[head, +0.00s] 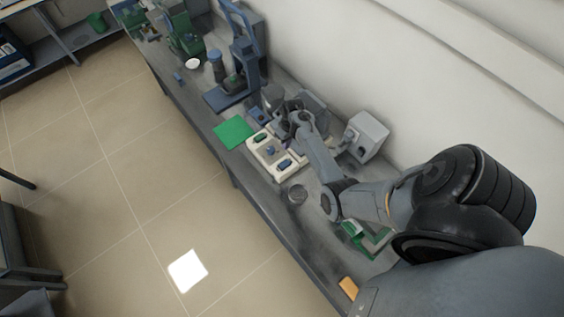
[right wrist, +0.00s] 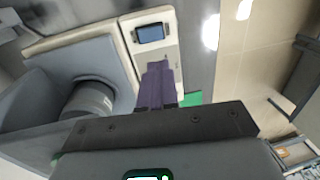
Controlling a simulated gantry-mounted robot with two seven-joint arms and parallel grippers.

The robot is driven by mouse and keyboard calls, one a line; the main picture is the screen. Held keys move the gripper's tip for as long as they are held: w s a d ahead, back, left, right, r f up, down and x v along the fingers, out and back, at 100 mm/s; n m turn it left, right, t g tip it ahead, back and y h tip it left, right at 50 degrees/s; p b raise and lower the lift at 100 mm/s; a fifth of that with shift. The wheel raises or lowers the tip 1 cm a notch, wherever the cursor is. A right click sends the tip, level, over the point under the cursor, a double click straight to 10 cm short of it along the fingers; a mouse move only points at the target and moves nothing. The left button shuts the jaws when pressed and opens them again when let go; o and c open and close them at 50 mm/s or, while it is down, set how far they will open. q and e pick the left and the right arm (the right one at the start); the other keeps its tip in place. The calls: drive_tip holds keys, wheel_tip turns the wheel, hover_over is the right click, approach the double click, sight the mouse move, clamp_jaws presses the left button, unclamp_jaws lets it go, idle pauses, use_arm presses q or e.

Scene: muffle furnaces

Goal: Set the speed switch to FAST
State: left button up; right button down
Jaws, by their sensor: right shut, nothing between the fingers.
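A white panel (head: 268,161) with blue controls lies on the bench in the head view. One blue rocker-like control (head: 285,164) is at its near end. In the right wrist view a blue switch (right wrist: 150,33) sits on the white panel (right wrist: 168,53), just beyond my fingertips. I cannot read any label or tell which control is the speed switch or its setting. My right gripper (right wrist: 158,74) is shut and empty, with its purple fingers over the panel and hiding part of it. In the head view my right gripper (head: 289,112) is beside the panel's far side. My left gripper is not in view.
A grey machine with a round cylinder (right wrist: 88,100) stands close beside my fingers. A green mat (head: 234,132) lies left of the panel. A grey box (head: 366,136) stands by the wall. Open floor lies left of the bench.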

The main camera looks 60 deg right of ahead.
drive_tip(key=shift+f, duration=0.1)
drive_tip(key=b, duration=1.1)
approach(282, 166)
drive_tip(key=f, duration=0.5)
drive_tip(key=shift+w+a+f, duration=0.2)
drive_tip(key=shift+a+f, duration=0.15)
drive_tip(key=shift+a+f+b, duration=0.15)
drive_tip(key=shift+f+b, duration=0.4)
drive_tip(key=shift+b, duration=0.35)
